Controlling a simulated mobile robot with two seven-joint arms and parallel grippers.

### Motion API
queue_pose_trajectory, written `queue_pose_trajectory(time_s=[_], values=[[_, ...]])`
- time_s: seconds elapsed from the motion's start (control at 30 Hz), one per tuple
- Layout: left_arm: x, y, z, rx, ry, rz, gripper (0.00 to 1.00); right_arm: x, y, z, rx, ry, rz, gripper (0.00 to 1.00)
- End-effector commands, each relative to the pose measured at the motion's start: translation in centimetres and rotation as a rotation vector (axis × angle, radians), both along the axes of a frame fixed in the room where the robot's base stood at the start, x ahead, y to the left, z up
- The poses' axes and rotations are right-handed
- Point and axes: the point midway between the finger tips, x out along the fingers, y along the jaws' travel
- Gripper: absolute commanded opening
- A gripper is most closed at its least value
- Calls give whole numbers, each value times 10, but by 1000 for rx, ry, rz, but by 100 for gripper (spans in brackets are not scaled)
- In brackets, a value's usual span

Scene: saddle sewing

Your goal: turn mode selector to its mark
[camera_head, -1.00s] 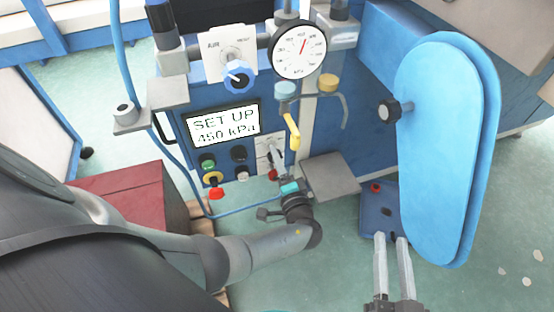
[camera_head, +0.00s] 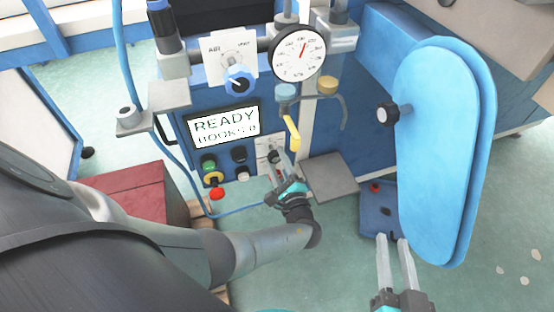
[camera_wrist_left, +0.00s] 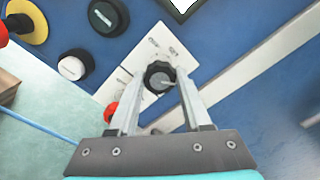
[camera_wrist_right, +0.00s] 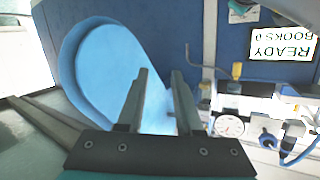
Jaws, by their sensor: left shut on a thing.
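The mode selector is a black knob (camera_wrist_left: 160,77) on a white label plate (camera_wrist_left: 128,78) on the blue panel. A pale line on the knob points to the right in the left wrist view. My left gripper (camera_head: 276,162) reaches up to the panel and is shut on the knob, one finger on each side; it also shows in the left wrist view (camera_wrist_left: 162,85). In the head view the gripper mostly hides the knob. The display (camera_head: 224,125) reads READY and BOOKS:0. My right gripper (camera_head: 391,240) is open and empty, below the big blue pad.
Green (camera_head: 208,161), yellow, red and black buttons sit left of the knob. A yellow-handled lever (camera_head: 292,132) hangs just above it. A grey shelf (camera_head: 330,177) juts out at its right. The blue pad (camera_head: 440,150) stands close to my right gripper.

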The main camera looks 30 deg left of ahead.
Motion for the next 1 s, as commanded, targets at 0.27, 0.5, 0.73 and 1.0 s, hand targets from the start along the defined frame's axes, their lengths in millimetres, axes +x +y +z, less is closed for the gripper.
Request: queue_pose_trajectory(time_s=[0.27,0.5,0.73,1.0], values=[[0,-1,0,59,73,-1,0,0,-1,-3,-15,27,3,35],[0,-1,0,73,89,-1,0,0,-1,-3,-19,33,4,35],[0,-1,-1,75,90,-1,0,0,-2,-3,-20,32,3,35],[0,-1,0,74,88,-1,71,0,-2,-3,-20,32,2,35]])
